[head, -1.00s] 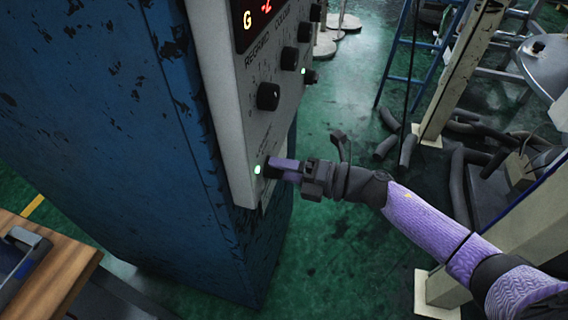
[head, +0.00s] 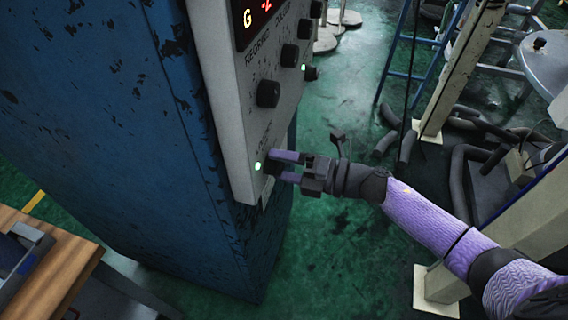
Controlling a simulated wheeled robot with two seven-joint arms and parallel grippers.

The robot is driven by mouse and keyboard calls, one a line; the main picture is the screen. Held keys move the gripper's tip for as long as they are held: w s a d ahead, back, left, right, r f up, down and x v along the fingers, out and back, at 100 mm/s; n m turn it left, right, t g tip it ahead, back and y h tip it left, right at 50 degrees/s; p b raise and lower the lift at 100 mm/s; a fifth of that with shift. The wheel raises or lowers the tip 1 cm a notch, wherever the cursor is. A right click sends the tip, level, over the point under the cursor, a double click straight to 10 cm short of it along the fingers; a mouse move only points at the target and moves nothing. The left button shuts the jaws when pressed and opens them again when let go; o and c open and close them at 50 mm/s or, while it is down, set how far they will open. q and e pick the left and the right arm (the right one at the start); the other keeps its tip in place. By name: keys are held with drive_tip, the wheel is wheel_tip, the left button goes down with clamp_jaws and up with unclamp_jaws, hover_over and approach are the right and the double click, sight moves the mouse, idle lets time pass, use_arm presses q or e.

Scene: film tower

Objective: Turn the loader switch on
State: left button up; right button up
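The grey control panel (head: 233,128) is fixed to the blue cabinet (head: 190,215). Low on the panel a green light (head: 258,166) is lit, and a dark control (head: 270,164) sits just right of it. I cannot read its label, so I cannot tell for sure that it is the loader switch, nor its position. My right gripper (head: 279,167) is at this control, its two purple fingers apart with a gap between them. The fingertips partly hide the control, and I cannot tell whether they touch it. My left gripper is out of view.
Black knobs (head: 268,94) and a red-digit display (head: 262,12) are higher on the panel. A wooden bench (head: 62,262) stands at lower left. A beige post (head: 455,70), blue ladder and dark pipes are to the right. The green floor (head: 330,240) below my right arm is clear.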

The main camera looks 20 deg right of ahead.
drive_tip(key=v, duration=1)
